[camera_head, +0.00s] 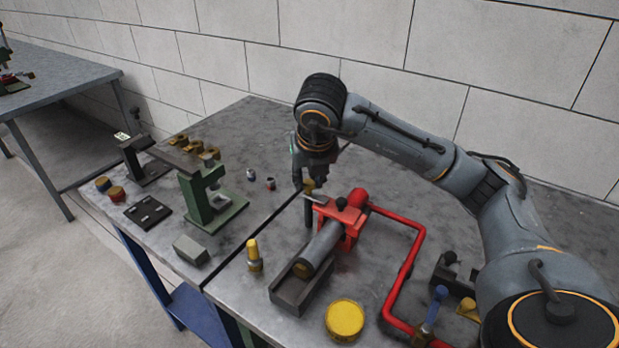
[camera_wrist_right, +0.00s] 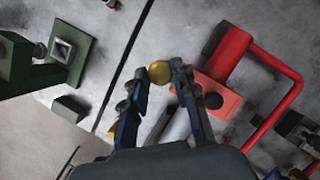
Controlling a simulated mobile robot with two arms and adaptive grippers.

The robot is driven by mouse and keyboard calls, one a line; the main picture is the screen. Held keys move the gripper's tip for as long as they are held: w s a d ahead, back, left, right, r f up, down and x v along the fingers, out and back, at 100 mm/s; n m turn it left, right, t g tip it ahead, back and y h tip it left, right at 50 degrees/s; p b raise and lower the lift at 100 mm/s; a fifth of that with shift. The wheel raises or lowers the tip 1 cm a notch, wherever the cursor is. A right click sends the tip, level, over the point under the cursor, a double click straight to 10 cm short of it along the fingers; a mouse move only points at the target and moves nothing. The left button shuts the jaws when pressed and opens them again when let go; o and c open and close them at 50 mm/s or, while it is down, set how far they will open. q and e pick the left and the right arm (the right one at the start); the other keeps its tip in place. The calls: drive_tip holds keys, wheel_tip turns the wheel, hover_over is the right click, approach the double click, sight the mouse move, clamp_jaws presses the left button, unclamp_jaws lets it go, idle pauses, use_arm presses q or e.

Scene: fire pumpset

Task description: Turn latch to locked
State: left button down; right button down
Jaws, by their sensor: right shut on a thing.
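A red pump unit (camera_head: 349,217) with a grey cylinder stands on the table; its red block also shows in the right wrist view (camera_wrist_right: 218,96). A small yellow knob (camera_head: 308,185) sits beside the red block, at what looks like the latch. My right gripper (camera_head: 310,176) comes down over it from above. In the right wrist view the yellow knob (camera_wrist_right: 159,72) is between my right fingertips (camera_wrist_right: 161,80), which are shut on it. Most of the latch lever is hidden, so I cannot tell its angle. My left gripper is not in view.
A red pipe (camera_head: 408,262) bends along the right of the pump. A yellow round cap (camera_head: 344,319), a dark trough (camera_head: 300,289) and a brass-yellow fitting (camera_head: 254,257) stand in front. A green press (camera_head: 208,204) stands left, past a dark seam in the table.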

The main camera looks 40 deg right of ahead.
drive_tip(key=c, duration=1.1)
unclamp_jaws()
drive_tip(key=shift+o, duration=0.2)
drive_tip(key=v, duration=1.2)
